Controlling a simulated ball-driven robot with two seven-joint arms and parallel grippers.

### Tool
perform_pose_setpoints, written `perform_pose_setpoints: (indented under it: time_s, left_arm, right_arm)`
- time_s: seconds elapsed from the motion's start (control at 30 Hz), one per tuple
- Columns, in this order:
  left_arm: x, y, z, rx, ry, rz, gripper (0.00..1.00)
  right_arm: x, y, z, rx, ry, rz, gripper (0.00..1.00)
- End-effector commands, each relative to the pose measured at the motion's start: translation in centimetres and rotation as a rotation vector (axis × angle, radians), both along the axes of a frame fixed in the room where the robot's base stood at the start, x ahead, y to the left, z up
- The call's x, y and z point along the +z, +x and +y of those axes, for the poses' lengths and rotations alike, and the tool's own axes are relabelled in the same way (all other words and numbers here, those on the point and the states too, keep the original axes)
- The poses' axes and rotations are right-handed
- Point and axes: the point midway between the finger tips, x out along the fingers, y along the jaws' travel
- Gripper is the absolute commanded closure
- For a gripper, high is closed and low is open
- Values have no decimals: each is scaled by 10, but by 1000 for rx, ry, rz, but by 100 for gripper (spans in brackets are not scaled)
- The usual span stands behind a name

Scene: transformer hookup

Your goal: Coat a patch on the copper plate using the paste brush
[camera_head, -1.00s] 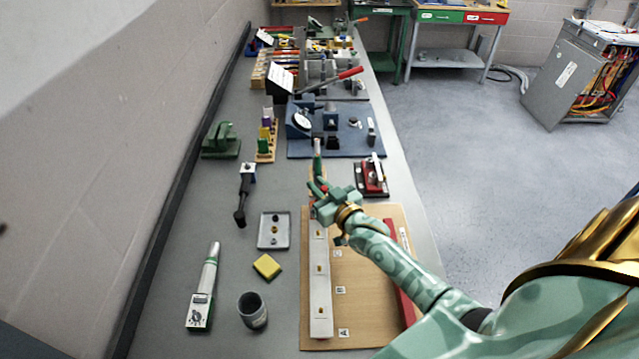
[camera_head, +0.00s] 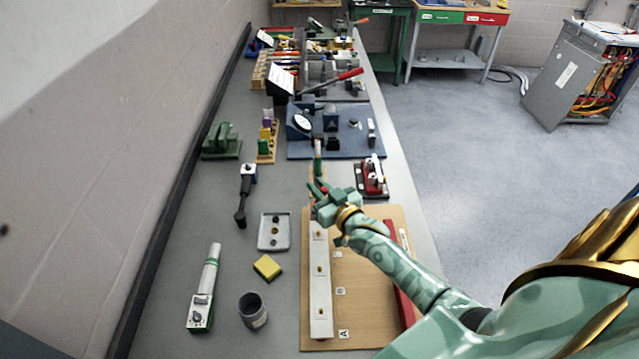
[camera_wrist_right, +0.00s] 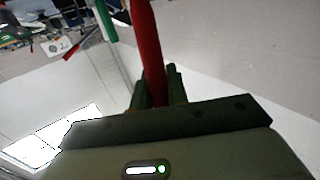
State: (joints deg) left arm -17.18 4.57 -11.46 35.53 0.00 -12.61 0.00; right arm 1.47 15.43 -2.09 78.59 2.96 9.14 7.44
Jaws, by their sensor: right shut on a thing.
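My right gripper (camera_head: 318,192) is above the far end of a tan board (camera_head: 370,300). In the right wrist view, its fingers are shut on a slim red handle (camera_wrist_right: 149,45), apparently the paste brush; its working end is not clear. A small red part shows at the fingers in the head view. A long pale strip (camera_head: 320,295) with small copper-coloured spots lies on the board's left side, below and in front of the gripper. I cannot tell for certain which surface is the copper plate. My left gripper is not in view.
A yellow sponge-like block (camera_head: 267,267), dark cup (camera_head: 252,312), grey tray (camera_head: 263,240) and handheld meter (camera_head: 203,300) stand left of the board. A red bar (camera_head: 399,300) lies on its right. A green-and-white upright item (camera_head: 318,158) and blue fixture (camera_head: 300,148) are beyond the gripper.

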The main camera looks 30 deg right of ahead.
Motion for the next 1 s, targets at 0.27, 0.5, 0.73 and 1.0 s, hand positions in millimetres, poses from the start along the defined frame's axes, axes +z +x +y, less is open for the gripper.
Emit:
perform_pose_setpoints:
  time_s: [0.27,0.5,0.73,1.0]
  left_arm:
    - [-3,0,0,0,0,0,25]
    - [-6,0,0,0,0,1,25]
    - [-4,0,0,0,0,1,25]
    - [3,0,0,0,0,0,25]
  right_arm:
    - [-1,4,-3,0,-2,1,100]
    - [-1,13,-7,1,-3,1,100]
    - [0,12,-7,1,-1,1,100]
    - [0,3,-1,1,1,1,100]
